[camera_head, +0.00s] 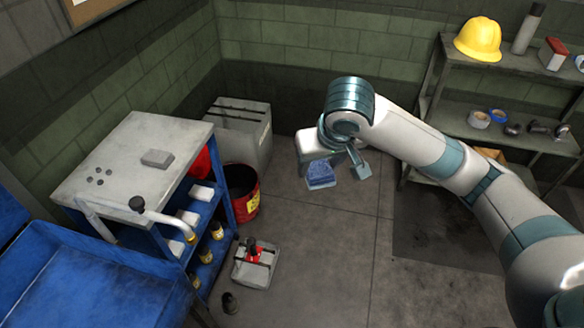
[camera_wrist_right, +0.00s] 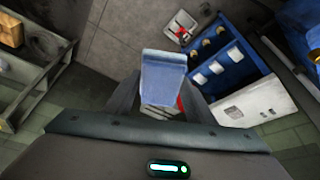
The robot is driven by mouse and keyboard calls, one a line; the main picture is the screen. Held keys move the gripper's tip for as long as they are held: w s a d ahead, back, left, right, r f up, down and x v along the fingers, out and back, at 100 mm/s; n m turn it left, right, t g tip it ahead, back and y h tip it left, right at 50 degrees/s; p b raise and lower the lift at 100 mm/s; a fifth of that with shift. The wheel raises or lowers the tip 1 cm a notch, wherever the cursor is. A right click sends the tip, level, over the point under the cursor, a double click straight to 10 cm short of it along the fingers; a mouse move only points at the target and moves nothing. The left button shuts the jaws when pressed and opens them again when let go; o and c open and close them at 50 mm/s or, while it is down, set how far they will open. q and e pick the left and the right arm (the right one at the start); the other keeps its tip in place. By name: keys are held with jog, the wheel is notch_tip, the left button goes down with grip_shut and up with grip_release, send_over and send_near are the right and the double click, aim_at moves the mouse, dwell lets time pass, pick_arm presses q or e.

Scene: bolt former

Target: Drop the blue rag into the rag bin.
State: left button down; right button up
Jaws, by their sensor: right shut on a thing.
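The blue rag (camera_head: 320,175) is a folded, flat blue cloth. My right gripper (camera_head: 335,168) is shut on it and holds it in the air, to the right of the bin in the head view. The rag (camera_wrist_right: 163,75) also shows between the fingers in the right wrist view. The rag bin (camera_head: 247,208) is a round red bin with a yellow label and a dark open top. It stands on the floor beside the blue cart. In the right wrist view the rag hides most of what lies behind it. My left gripper is in neither view.
A blue cart (camera_head: 128,172) with a grey top stands left of the bin. A grey box (camera_head: 243,125) stands behind it. A grey case (camera_head: 255,265) lies on the floor in front. Shelves (camera_head: 478,130) stand at right. The middle floor is clear.

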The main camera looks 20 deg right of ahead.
jog(key=s+f+b, duration=0.1)
jog(key=f, duration=0.7)
jog(key=s+f+b, duration=0.2)
jog(key=f, duration=0.5)
jog(key=shift+s+f, duration=0.25)
jog(key=shift+f, duration=0.1)
jog(key=shift+d, duration=0.1)
